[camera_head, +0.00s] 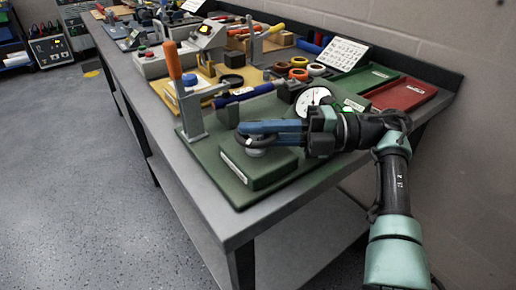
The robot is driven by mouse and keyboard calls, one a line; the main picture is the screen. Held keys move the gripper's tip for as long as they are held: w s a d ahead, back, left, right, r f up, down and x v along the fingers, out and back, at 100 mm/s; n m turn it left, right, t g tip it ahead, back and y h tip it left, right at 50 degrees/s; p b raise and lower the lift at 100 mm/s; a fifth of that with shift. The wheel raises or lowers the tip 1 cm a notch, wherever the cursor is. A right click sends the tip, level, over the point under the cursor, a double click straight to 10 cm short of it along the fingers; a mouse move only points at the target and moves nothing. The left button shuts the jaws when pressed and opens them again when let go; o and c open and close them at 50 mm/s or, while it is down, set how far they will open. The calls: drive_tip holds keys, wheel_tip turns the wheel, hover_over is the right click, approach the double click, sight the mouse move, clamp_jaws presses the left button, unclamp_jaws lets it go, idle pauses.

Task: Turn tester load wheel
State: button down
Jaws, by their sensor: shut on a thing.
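The tester (258,176) is a dark green block with a label on its front, on a green base board near the bench's front end. Its load wheel (243,138) is a dark ring, partly hidden by my gripper. My gripper (246,133) reaches in from the right with blue fingers and is shut on the wheel. A round white dial gauge (313,99) stands just behind my gripper. The exact contact of the fingers on the wheel is hard to see.
An upright lever with an orange handle (173,60) stands left of the tester. A blue-handled tool (248,94) lies behind it. Green (362,79) and red (402,94) trays lie at the right, by the wall. Several tape rolls (299,74) sit further back. Floor left of the bench is clear.

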drive_tip(key=shift+a+r+g+b, duration=0.1)
drive_tip(key=shift+a+g+b, duration=0.05)
drive_tip(key=shift+g+b, duration=0.15)
drive_tip(key=c, duration=0.9)
unclamp_jaws()
drive_tip(key=shift+a, duration=0.1)
